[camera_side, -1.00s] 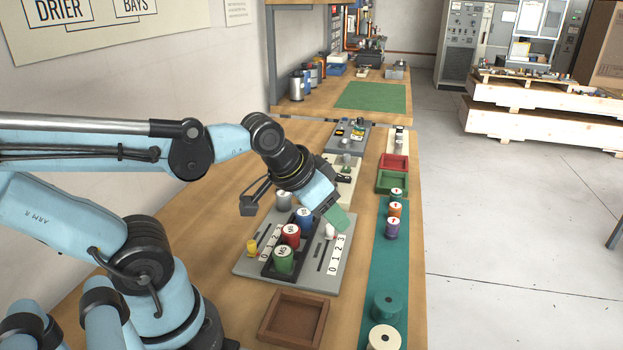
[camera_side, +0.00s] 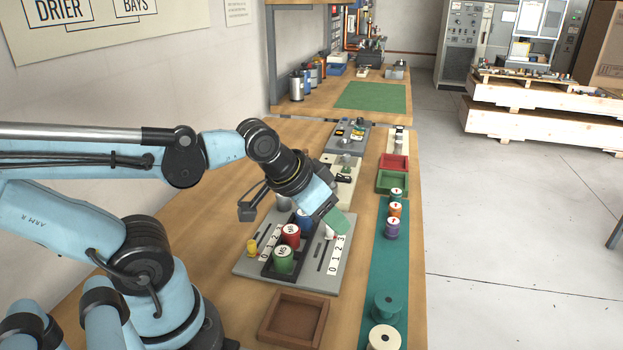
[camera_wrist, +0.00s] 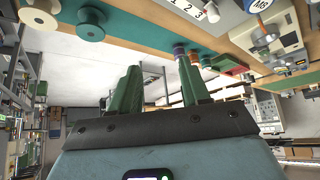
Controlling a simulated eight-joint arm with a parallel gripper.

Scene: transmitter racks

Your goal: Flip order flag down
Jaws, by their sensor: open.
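My gripper (camera_side: 338,222) hangs tilted over the right part of a grey board (camera_side: 312,283), near its right 0-to-3 scale. Its green fingers stand apart and empty in the wrist view (camera_wrist: 158,85). The board carries a black tray with red (camera_side: 291,232), green (camera_side: 283,258) and blue (camera_side: 303,217) cylinders. A yellow peg (camera_side: 251,247) stands at its left scale, and a small white piece (camera_side: 329,233) shows just below my fingers. I cannot tell which part is the order flag. My gripper hides part of the board's far side.
A brown tray (camera_side: 268,331) lies in front of the board. Spools stand on a teal mat (camera_side: 377,262) to the right, with red (camera_side: 394,163) and green (camera_side: 391,182) trays behind. A beige unit (camera_side: 349,168) and a grey panel (camera_side: 358,146) lie beyond my gripper.

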